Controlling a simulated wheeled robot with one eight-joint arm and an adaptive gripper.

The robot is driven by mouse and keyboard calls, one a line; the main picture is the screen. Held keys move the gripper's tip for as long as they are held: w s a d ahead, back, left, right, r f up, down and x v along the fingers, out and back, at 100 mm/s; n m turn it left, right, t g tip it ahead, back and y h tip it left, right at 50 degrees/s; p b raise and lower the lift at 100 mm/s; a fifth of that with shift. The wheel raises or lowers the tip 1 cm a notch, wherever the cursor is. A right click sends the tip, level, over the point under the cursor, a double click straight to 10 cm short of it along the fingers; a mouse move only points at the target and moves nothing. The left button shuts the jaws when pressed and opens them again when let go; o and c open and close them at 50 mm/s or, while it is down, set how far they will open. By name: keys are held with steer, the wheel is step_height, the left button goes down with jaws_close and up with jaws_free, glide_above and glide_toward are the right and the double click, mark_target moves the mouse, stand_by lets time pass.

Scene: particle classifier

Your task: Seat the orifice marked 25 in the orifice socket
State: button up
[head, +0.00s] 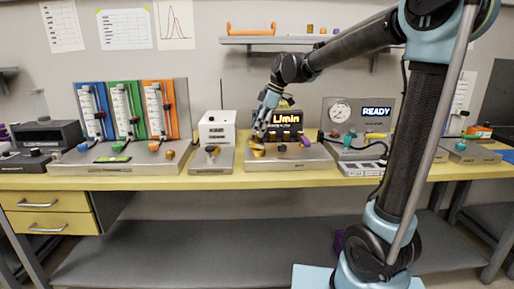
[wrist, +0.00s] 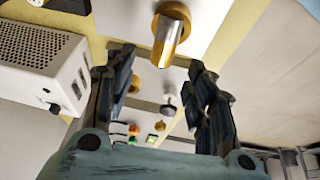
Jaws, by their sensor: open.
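My gripper (head: 262,132) is over the left part of the L/min display unit (head: 290,163) on the bench. In the wrist view its two dark fingers (wrist: 162,65) are apart with nothing held between them. A brass-ended silver cylinder (wrist: 170,35) lies beyond the fingertips, near the top of that view. A brass part (head: 257,151) shows just under the gripper in the head view. No marking 25 can be read on any part. I cannot tell which part is that orifice or which opening is the orifice socket.
A white box unit (head: 216,128) stands left of the gripper; it is close on the left in the wrist view (wrist: 45,60). Further left is a flowmeter panel with blue, green and orange columns (head: 128,110). A gauge unit (head: 345,125) reading READY stands right. A shelf (head: 300,40) hangs above.

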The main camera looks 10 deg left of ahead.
mark_target(256, 145)
steer(key=shift+a+x, duration=0.15)
steer(key=shift+x, duration=1.5)
steer(key=shift+a+x, duration=0.15)
steer(key=shift+x, duration=1.5)
steer(key=shift+s+r, duration=0.15)
jaws_close()
